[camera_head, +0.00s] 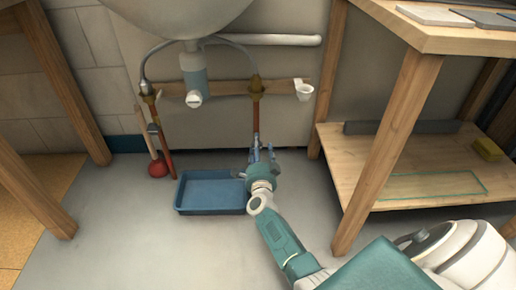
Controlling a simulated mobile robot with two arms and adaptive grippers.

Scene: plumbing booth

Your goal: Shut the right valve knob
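The right copper pipe (256,118) runs down the wall from a brass fitting (256,84) under the sink. My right arm reaches in from the lower right, and my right gripper (263,154) is at the lower end of this pipe. The fingers point up towards the wall, one on each side of the pipe in the picture, with a gap between them. The right valve knob is small and largely hidden there; I cannot tell whether the fingers touch it. A small grey part, perhaps the left valve (153,128), shows on the left pipe (163,135). My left gripper is out of view.
A blue tray (211,208) lies on the floor just left of my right gripper. A red plunger (157,167) stands left of it. A wooden shelf unit (384,150) is close on the right. The sink trap (194,79) hangs above. Floor in front is clear.

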